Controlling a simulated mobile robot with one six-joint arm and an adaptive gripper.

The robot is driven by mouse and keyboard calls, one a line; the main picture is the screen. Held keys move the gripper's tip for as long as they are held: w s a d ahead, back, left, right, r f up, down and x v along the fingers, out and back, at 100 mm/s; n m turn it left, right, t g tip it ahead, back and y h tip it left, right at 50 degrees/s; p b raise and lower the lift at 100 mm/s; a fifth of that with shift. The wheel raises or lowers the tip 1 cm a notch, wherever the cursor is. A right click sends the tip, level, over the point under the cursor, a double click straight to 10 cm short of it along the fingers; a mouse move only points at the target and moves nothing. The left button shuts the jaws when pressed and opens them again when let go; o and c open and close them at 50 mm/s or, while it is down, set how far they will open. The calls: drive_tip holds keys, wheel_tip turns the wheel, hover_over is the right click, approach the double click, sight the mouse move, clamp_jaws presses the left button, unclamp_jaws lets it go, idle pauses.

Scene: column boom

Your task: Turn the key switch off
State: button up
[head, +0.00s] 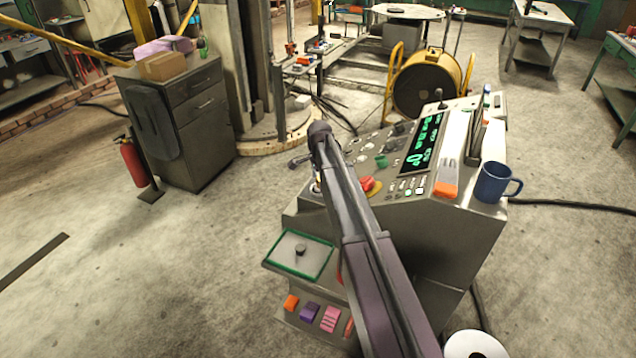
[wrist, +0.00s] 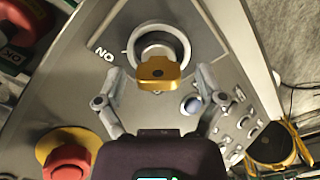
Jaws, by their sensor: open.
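The key switch (wrist: 162,42) shows in the wrist view as a dark round lock in a pale ring on the grey console. A gold key (wrist: 157,72) sits in it, its broad head towards my gripper. A white "ON" label, upside down in this view, is left of the ring; no off label is visible. My gripper (wrist: 158,76) is open, one finger on each side of the key, with gaps between. In the head view my gripper (head: 302,161) is over the console's left end; my arm hides much there, and the key is not clear.
A red emergency button on a yellow base (wrist: 68,160) is close to my left finger. On the console (head: 455,235) are a display (head: 421,145) and a blue mug (head: 493,183).

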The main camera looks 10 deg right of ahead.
drive_tip(key=c, duration=1.2)
drive_tip(key=shift+o, duration=0.2)
drive_tip(key=shift+a, duration=0.1)
